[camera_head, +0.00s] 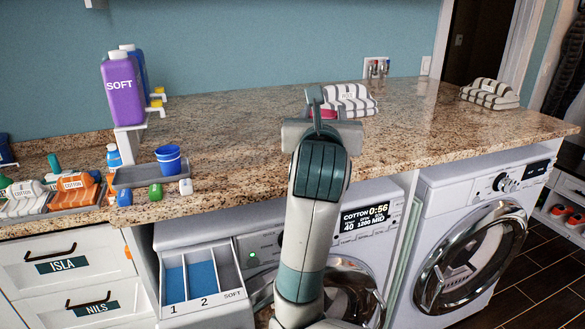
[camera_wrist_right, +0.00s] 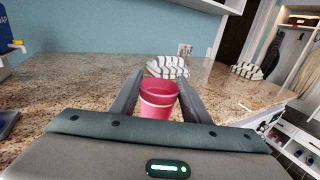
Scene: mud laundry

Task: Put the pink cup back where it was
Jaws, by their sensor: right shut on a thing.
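The pink cup (camera_wrist_right: 158,100) is between the two fingers of my right gripper (camera_wrist_right: 160,95) in the right wrist view. It is upright, with a white band below its rim. In the head view, my right arm hides most of it, and only a bit of pink (camera_head: 328,114) shows beside the gripper (camera_head: 318,112). My right gripper is shut on the cup over the granite counter (camera_head: 240,135). I cannot tell whether the cup touches the counter. A blue cup (camera_head: 168,155) sits on a grey tray (camera_head: 125,180) to the left. My left gripper is not in view.
Striped towels (camera_head: 350,98) lie just behind the pink cup, and more (camera_head: 490,93) lie at the far right. A purple SOFT bottle (camera_head: 123,92) stands on a white stand. An open detergent drawer (camera_head: 203,312) juts out below the counter. The counter between the grey tray and my arm is clear.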

